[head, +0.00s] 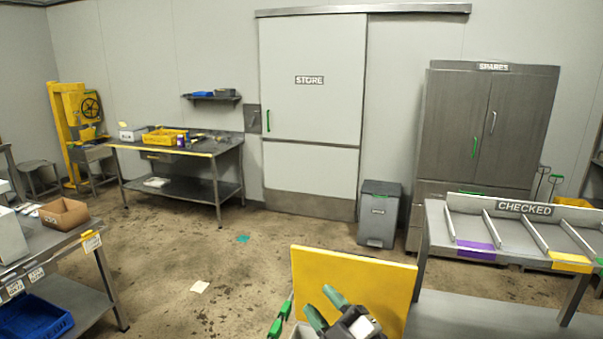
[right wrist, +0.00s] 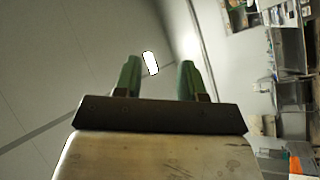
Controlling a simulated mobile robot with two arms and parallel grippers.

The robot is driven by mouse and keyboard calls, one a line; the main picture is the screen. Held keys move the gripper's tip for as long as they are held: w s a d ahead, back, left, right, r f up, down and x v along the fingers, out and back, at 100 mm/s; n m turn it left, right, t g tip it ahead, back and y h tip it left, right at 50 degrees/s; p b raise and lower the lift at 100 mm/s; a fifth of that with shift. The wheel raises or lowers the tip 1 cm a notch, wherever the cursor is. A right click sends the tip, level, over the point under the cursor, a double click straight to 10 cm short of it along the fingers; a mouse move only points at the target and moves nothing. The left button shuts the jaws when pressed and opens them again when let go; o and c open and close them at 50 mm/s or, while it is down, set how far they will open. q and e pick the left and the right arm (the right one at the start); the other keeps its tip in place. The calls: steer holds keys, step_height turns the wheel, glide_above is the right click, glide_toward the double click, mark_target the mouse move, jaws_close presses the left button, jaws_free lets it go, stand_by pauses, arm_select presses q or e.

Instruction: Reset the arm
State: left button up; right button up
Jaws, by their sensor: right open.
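My right gripper (head: 327,306) is at the bottom centre of the head view, in front of an upright yellow panel (head: 368,278). Its two dark green fingers are apart with nothing between them. In the right wrist view the fingers of the right gripper (right wrist: 158,78) also stand apart and empty, with only wall and a bright light patch behind. I do not make out my left gripper in the head view.
A bench marked CHECKED (head: 436,235) stands at the right. A grey bin (head: 379,215) stands by the STORE door (head: 312,120). A workbench (head: 215,148) is at the back left, another table (head: 70,238) at the near left. The middle floor is mostly clear.

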steer(key=s+d+f+m+g+h, duration=0.3)
steer(key=s+d+f+m+h, duration=0.25)
steer(key=f, duration=0.25)
steer(key=s+d+f+m+g+h, duration=0.2)
steer(key=s+d+f+m+h, duration=0.35)
steer(key=f, duration=0.25)
steer(key=s+d+f+m+g+h, duration=0.1)
steer(key=s+d+f+g, duration=0.15)
steer(key=s, duration=0.35)
steer(key=s+d+f+m+g, duration=0.1)
steer(key=s+f+m+g, duration=0.15)
steer(key=s, duration=0.35)
steer(key=s+d+f+m+g+h, duration=0.1)
steer(key=s+d+g, duration=0.1)
steer(key=s+g, duration=0.3)
step_height(320, 180, down, 34)
steer(key=s+f+b, duration=0.1)
steer(key=b, duration=0.7)
steer(key=s+d+f+b, duration=0.1)
steer(key=s+f+b, duration=0.1)
steer(key=s+f, duration=0.6)
steer(key=s+d+f+g+b, duration=0.1)
steer(key=s+d+f+b, duration=0.1)
steer(key=s+f, duration=0.6)
step_height(320, 180, down, 5)
steer(key=shift+r+n+b, duration=0.2)
steer(key=shift+n+b, duration=0.25)
steer(key=shift+b, duration=0.3)
